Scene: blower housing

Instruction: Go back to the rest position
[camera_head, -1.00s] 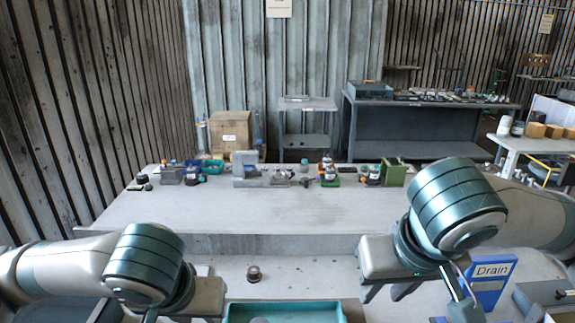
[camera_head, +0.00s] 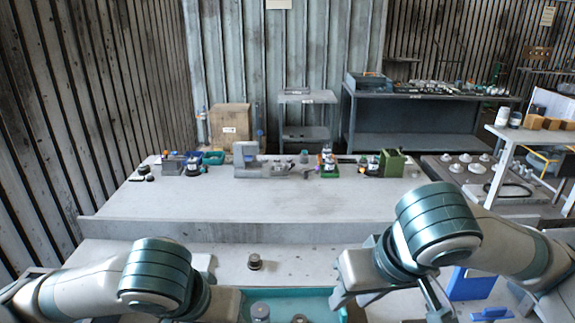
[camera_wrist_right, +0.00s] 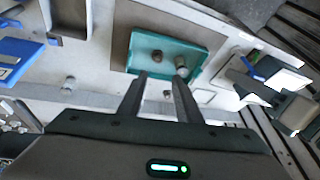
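My right gripper (camera_head: 340,300) hangs at the lower right of the head view, beside the right end of the teal tray. In the right wrist view its two fingers (camera_wrist_right: 160,84) stand apart with nothing between them, pointing toward the teal tray (camera_wrist_right: 200,38). My left gripper (camera_head: 226,304) is at the lower left, near the tray's left end. Its fingertips are hidden, and I cannot see whether it holds anything.
The teal tray (camera_head: 346,314) holds a grey cylinder (camera_head: 261,312) and another small part. A small round part (camera_head: 255,262) stands on the bench behind it. A blue bin (camera_head: 470,284) is at right. The raised shelf (camera_head: 240,205) is largely clear in front of its row of items.

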